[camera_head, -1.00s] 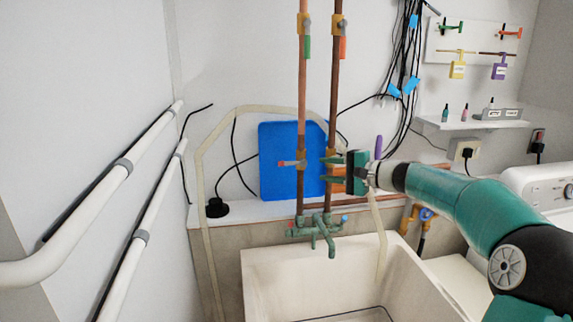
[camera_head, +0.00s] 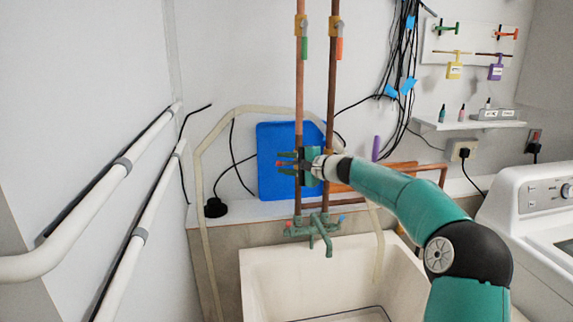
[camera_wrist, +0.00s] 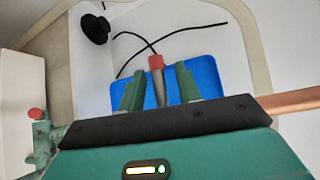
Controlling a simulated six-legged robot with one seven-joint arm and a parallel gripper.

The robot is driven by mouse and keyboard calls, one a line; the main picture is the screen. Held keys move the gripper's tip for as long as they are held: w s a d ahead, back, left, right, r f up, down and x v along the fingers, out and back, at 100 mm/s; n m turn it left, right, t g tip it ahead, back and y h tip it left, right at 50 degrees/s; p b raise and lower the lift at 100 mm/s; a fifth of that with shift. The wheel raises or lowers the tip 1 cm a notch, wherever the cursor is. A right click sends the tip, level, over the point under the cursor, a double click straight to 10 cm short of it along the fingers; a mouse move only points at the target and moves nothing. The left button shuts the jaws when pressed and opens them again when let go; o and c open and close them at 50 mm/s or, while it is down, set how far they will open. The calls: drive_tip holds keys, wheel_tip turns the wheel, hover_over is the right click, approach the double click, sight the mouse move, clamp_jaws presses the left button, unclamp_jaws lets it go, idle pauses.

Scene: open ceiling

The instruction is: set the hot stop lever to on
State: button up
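The red-tipped stop lever (camera_head: 279,163) sits on the left copper pipe, pointing sideways to the left, across the pipe. In the wrist view its red tip and grey shank (camera_wrist: 157,75) lie between the two green fingers. My gripper (camera_head: 286,163) is open around the lever, one finger above and one below in the head view. In the wrist view my gripper (camera_wrist: 158,85) shows a gap on each side of the lever, so it is not clamped. The lever's valve body is hidden behind my gripper.
A green tap (camera_head: 318,231) with red and blue ends is below, over a white sink (camera_head: 262,262). Green (camera_head: 304,47) and orange (camera_head: 339,48) handles hang higher on the pipes. A blue panel (camera_head: 272,180) is behind. Cables hang to the right.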

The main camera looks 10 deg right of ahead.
drive_tip(key=shift+c, duration=0.4)
clamp_jaws()
drive_tip(key=shift+r, duration=0.1)
drive_tip(key=m+t, duration=0.1)
drive_tip(key=r+m+t+y, duration=0.1)
drive_tip(key=m, duration=0.1)
drive_tip(key=m+t+y, duration=0.1)
drive_tip(key=shift+d+r, duration=0.35)
drive_tip(key=shift+d+r+m+t+y, duration=0.1)
drive_tip(key=shift+d+r+m+t, duration=0.15)
drive_tip(key=shift+m+t, duration=0.55)
drive_tip(key=shift+d+r+m+t+y, duration=0.1)
drive_tip(key=shift+r+m+t, duration=0.1)
drive_tip(key=shift+m+t, duration=0.6)
drive_tip(key=shift+d+r+m+t+y, duration=0.1)
drive_tip(key=shift+d+r+m+t, duration=0.25)
drive_tip(key=shift+m, duration=0.75)
drive_tip(key=shift+a+t, duration=0.15)
drive_tip(key=shift+t, duration=0.1)
drive_tip(key=shift+f, duration=0.1)
drive_tip(key=shift+o, duration=0.4)
unclamp_jaws()
